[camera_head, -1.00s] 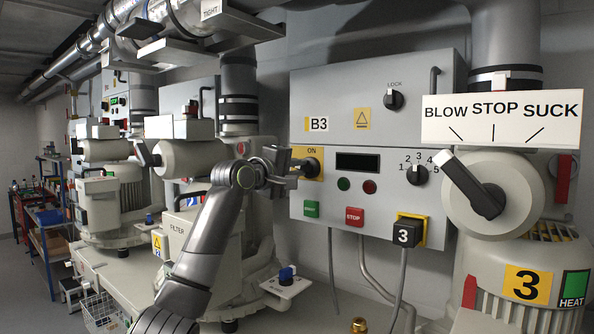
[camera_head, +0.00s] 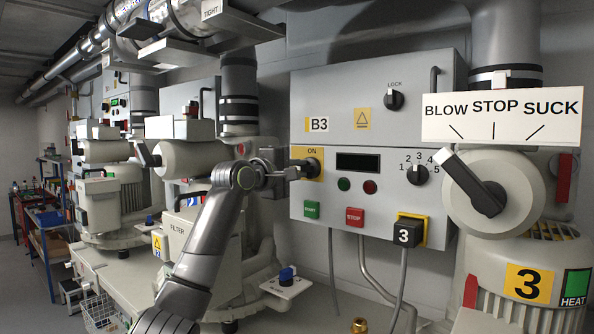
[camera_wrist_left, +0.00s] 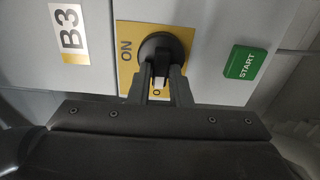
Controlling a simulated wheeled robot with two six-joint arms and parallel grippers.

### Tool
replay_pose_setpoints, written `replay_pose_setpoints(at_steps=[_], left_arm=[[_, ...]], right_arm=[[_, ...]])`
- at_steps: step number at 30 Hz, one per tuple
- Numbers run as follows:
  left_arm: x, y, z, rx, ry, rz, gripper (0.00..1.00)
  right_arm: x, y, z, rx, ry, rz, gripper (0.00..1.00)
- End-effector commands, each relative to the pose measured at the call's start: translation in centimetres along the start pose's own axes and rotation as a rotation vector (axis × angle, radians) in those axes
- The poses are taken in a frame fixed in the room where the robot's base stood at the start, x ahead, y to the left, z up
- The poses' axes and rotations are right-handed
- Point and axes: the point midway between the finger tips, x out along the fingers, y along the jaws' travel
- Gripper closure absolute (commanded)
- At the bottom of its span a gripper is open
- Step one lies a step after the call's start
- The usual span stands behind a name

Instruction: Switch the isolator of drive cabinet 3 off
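Drive cabinet 3 (camera_head: 335,85) is the grey wall box marked B3. Its isolator, a black rotary knob (camera_head: 314,166) on a yellow plate, sits at the left of the panel, with ON above it. My left gripper (camera_head: 297,172) reaches it from the left. In the left wrist view, the two fingers (camera_wrist_left: 162,77) stand close together on either side of the knob's grip (camera_wrist_left: 161,50). The O mark (camera_wrist_left: 156,93) shows between the fingers. The grip lies roughly in line with the fingers, towards the O, but they partly hide it. My right gripper is not in view.
Below the isolator are a green START button (camera_head: 311,209) and a red STOP button (camera_head: 355,217). A LOCK knob (camera_head: 394,99) and a numbered selector (camera_head: 417,174) lie further right. A large BLOW/STOP/SUCK lever (camera_head: 473,184) stands at the right. Cables hang below the cabinet.

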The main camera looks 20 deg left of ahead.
Motion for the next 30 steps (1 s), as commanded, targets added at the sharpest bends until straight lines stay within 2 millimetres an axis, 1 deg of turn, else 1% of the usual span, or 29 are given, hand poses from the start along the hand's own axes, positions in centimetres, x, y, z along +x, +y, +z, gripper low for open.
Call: replay_pose_setpoints(at_steps=[1,3,4,13,17,20,23,30], left_arm=[[0.0,0.0,0.0,0.0,0.0,0.0,0.75],[0.0,0.0,0.0,0.001,0.0,0.0,0.66],[0.0,0.0,0.0,0.001,0.0,0.0,0.64],[-0.1,-0.1,0.0,0.002,0.0,0.0,0.64],[-1.0,-0.3,-0.1,0.003,0.0,0.002,0.64],[-2.5,-0.5,-0.1,0.004,0.001,0.002,0.64],[-4.5,-0.6,-0.1,0.006,0.002,0.004,0.64],[-9.7,-0.6,-0.1,0.007,0.003,0.003,0.64]], right_arm=[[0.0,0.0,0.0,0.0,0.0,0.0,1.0],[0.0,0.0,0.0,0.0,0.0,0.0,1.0],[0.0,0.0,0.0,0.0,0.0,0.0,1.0],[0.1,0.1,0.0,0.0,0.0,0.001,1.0],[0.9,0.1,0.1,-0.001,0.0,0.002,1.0],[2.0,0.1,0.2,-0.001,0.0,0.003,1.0],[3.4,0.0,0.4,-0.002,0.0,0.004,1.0],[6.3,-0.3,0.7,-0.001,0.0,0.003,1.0]])
